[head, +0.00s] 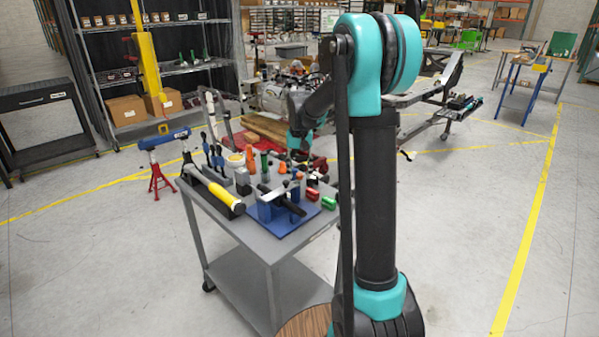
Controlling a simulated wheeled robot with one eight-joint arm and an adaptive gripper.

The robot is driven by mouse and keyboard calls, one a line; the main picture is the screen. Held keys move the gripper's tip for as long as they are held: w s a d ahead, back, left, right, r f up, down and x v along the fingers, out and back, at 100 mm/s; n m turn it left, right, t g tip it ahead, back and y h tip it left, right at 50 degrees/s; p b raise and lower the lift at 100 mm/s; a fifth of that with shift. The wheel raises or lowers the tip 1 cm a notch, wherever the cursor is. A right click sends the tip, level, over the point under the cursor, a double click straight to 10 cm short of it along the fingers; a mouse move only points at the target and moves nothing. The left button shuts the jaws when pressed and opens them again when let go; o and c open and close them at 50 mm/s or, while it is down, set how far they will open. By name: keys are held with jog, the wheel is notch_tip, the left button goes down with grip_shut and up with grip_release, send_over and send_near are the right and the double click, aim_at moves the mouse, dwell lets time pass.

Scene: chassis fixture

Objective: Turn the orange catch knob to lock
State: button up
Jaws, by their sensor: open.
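Several small orange parts show on the grey cart (226,262) in the head view. One upright orange piece (283,168) stands near the middle, and another orange piece (249,160) stands to its left. I cannot tell which orange part is the catch knob, or how it is turned. A blue fixture (285,221) with black bars lies at the cart's near right. My gripper (300,157) is small and partly lost among the items at the back of the cart top. It is open, and I see nothing held in it. Its contact with any part cannot be made out.
A yellow-handled tool (226,198) lies along the cart's left edge. Red and green blocks (320,197) sit at the right edge. Wooden boards (258,128) and a vehicle chassis (425,92) are behind. The floor to the right is open.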

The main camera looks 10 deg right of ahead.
aim_at(300, 174)
notch_tip(300, 174, up, 12)
dwell(0.5)
jog(key=s+d+f+t, duration=0.1)
jog(key=s+f, duration=0.6)
jog(key=s, duration=0.3)
jog(key=s+d+f+n+t, duration=0.1)
jog(key=s+d+f, duration=0.1)
jog(key=s+f, duration=0.5)
jog(key=s+d+f+n+t, duration=0.1)
jog(key=s+f, duration=0.5)
jog(key=s, duration=0.7)
jog(key=shift+s+d+f+t, duration=0.15)
jog(key=shift+f+t, duration=0.25)
jog(key=shift+t, duration=0.2)
